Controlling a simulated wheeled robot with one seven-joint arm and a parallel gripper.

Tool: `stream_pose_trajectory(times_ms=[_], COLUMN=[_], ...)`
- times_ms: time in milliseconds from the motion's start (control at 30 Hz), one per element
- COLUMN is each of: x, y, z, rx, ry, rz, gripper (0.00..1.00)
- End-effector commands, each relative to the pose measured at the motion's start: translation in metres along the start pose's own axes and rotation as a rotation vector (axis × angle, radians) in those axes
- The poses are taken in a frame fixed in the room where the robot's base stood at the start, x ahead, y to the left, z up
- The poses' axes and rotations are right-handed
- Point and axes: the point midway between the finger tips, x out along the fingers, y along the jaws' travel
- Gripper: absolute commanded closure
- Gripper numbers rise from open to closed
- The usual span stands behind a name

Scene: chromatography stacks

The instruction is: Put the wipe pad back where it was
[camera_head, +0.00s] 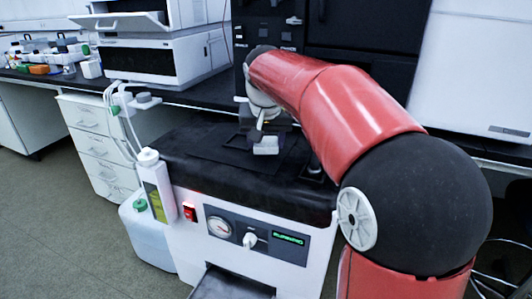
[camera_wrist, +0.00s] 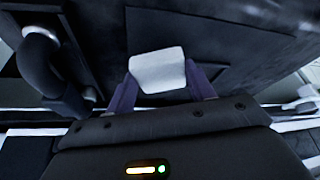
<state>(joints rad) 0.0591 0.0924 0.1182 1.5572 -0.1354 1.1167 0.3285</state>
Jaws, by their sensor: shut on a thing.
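The wipe pad (camera_head: 265,146) is a small white block. My gripper (camera_head: 266,135) is shut on it above the black top (camera_head: 200,140) of a white machine. In the wrist view, the pad (camera_wrist: 158,70) sits between the two purple fingers of my gripper (camera_wrist: 160,90). A thin dark rectangular patch (camera_head: 228,150) lies on the black top around and below the pad. I cannot tell whether the pad touches the surface.
The machine's front has a gauge (camera_head: 219,227), a red switch (camera_head: 190,212) and a green display (camera_head: 288,238). A bottle with tubing (camera_head: 158,185) stands at its left edge. Black cabinets (camera_head: 365,45) rise close behind. A bench with stacked instruments (camera_head: 165,60) is at back left.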

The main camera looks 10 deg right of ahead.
Motion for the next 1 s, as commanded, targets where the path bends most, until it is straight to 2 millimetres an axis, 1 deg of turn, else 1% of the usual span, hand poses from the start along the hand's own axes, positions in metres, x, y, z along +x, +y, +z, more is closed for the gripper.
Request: stream_pose_trajectory(times_ms=[100, 200, 467, 567, 600, 733, 767, 1000], x=[0.018, 0.029, 0.029, 0.033, 0.032, 0.032, 0.032, 0.031], y=[0.0, 0.0, 0.0, 0.0, 0.0, 0.0, 0.0, 0.0], z=[0.008, 0.013, 0.012, 0.014, 0.013, 0.013, 0.013, 0.013], rx=[0.0, 0.0, 0.0, 0.0, 0.0, 0.0, 0.0, 0.0], ry=[-0.004, -0.003, -0.001, -0.001, -0.001, -0.001, -0.001, -0.001], rz=[0.001, 0.001, 0.0, 0.001, 0.0, 0.0, 0.0, 0.001], gripper=[0.71, 0.71, 0.71, 0.71, 0.44, 0.27, 0.25, 0.25])
